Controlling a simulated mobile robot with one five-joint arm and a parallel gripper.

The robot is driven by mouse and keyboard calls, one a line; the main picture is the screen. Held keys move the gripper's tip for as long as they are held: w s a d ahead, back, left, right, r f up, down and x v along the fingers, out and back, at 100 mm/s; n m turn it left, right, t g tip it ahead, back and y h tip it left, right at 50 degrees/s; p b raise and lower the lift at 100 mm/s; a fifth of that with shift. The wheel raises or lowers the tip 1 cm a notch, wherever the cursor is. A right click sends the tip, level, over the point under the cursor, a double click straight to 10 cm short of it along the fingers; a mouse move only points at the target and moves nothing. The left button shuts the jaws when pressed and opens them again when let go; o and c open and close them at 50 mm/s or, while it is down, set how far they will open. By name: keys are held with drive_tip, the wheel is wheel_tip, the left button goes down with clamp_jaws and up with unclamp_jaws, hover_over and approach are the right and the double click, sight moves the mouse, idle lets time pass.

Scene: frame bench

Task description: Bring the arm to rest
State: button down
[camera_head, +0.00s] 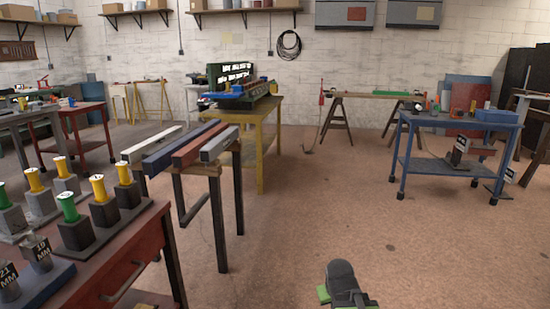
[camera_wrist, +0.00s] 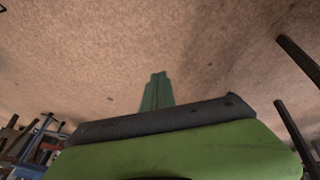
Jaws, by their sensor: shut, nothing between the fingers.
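My gripper (camera_wrist: 157,82) shows in the wrist view as narrow green fingers beyond a dark edge and a broad green body. The fingers are together, with nothing between them. Bare floor (camera_wrist: 80,75) lies behind them. In the head view, a green and dark part of my arm (camera_head: 344,284) shows at the bottom, right of centre, over open floor. The rest of the arm is out of that picture.
A red bench (camera_head: 130,270) with several spools on posts stands at the left. A trestle (camera_head: 212,172) carries several coloured bars. A yellow table (camera_head: 262,125) stands behind it. A blue table (camera_head: 440,165) stands at the right. The middle floor (camera_head: 330,200) is clear.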

drive_tip(key=s+a+m+g+y+p, duration=0.1)
drive_tip(key=s+a+m+g+p, duration=0.3)
drive_tip(key=s, duration=0.6)
wheel_tip(320, 180, up, 32)
drive_tip(key=d+n+p, duration=0.1)
drive_tip(key=p, duration=2.8)
drive_tip(key=shift+d+f+n+g+p, duration=0.2)
drive_tip(key=shift+f+n+g+p, duration=0.1)
drive_tip(key=shift+n, duration=0.1)
drive_tip(key=shift+w, duration=0.1)
drive_tip(key=shift+d, duration=0.15)
